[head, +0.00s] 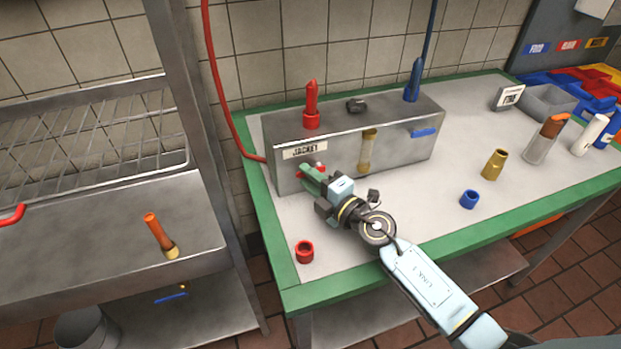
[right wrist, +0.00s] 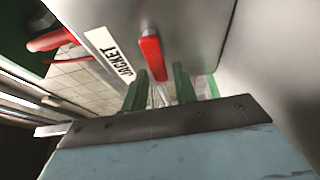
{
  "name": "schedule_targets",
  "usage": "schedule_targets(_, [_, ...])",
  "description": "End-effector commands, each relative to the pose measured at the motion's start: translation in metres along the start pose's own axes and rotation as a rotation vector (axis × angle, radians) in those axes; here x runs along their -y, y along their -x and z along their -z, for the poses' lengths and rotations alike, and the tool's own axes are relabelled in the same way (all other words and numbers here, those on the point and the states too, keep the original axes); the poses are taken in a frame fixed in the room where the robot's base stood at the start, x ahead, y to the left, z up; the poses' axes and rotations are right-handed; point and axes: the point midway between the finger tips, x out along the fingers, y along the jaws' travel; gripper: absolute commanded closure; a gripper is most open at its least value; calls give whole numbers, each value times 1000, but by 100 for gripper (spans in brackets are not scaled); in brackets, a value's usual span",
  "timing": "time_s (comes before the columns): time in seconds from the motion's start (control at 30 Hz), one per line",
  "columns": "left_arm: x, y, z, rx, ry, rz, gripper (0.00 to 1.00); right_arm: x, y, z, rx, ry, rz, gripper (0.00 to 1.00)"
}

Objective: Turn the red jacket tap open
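The red jacket tap (right wrist: 151,58) is a small red lever on the front face of the grey metal box (head: 400,151), beside the JACKET label (head: 305,150). In the head view only a bit of its red shows by my fingertips. My right gripper (head: 309,174) is in front of it at the box's left end. In the right wrist view its green fingers (right wrist: 160,72) are apart, with the lever's free end showing between them. I cannot tell whether either finger touches it. My left gripper is not in view.
A metal rack (head: 90,145) is at left.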

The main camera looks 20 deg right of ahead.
Motion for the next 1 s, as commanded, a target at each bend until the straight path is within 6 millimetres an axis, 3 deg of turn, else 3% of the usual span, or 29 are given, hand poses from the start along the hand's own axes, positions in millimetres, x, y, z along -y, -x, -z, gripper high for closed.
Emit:
schedule_targets(0.03, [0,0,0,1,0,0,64,0,0,0,0,0,0,79])
schedule_targets(0.2, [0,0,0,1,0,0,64,0,0,0,0,0,0,100])
schedule_targets(0.57, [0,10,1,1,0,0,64,-1,0,0,0,41,18,100])
schedule_targets(1.0, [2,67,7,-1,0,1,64,6,2,-2,-1,339,145,100])
